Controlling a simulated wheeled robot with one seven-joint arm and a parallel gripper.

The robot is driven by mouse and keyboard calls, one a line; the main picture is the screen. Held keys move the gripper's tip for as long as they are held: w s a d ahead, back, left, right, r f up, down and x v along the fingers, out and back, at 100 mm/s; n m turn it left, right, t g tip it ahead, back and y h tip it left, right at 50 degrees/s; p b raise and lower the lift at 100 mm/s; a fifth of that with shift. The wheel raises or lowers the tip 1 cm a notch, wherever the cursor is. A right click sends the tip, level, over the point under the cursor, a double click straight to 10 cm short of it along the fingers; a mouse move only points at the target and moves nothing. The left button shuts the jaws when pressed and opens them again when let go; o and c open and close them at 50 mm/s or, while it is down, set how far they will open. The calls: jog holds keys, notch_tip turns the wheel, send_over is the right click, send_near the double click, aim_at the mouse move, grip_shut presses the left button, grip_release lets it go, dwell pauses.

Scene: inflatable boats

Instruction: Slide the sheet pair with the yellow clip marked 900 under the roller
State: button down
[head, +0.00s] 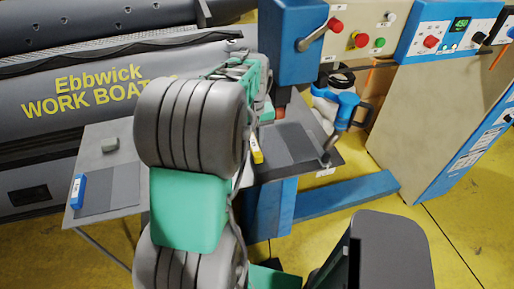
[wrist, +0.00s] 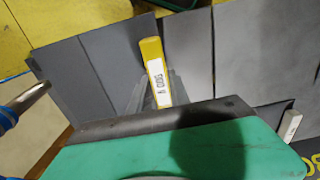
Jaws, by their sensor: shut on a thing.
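The yellow clip (head: 257,150) shows beside my arm in the head view, at the left edge of a dark grey sheet (head: 292,140). In the wrist view the yellow clip (wrist: 152,62) carries a white label with black print, seen sideways and hard to read for sure. Dark grey sheet material (wrist: 70,72) lies left of the clip there. In the head view my arm hides the gripper.
A blue-handled tool with a metal nozzle (head: 329,154) stands at the sheet's right edge. A blue press (head: 291,45) rises behind. A control cabinet (head: 425,115) stands right.

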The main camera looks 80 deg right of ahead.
jog(key=a+r+b, duration=0.3)
jog(key=a+r, duration=0.3)
jog(key=a, duration=0.5)
jog(key=d+f, duration=0.4)
jog(key=d, duration=0.1)
jog(key=d+f, duration=0.7)
jog(key=d, duration=0.2)
jog(key=shift+w+d+f, duration=0.1)
jog(key=shift+d+f, duration=0.25)
jog(key=shift+f, duration=0.05)
jog(key=shift+w+d+p, duration=0.2)
jog(key=shift+w+d, duration=0.45)
jog(key=shift+d, duration=0.35)
jog(key=shift+w+d+p, duration=0.2)
jog(key=shift+w+d, duration=0.4)
jog(key=shift+d, duration=0.4)
jog(key=shift+f, duration=0.35)
jog(key=c, duration=1.1)
grip_release()
jog(key=shift+c, duration=0.2)
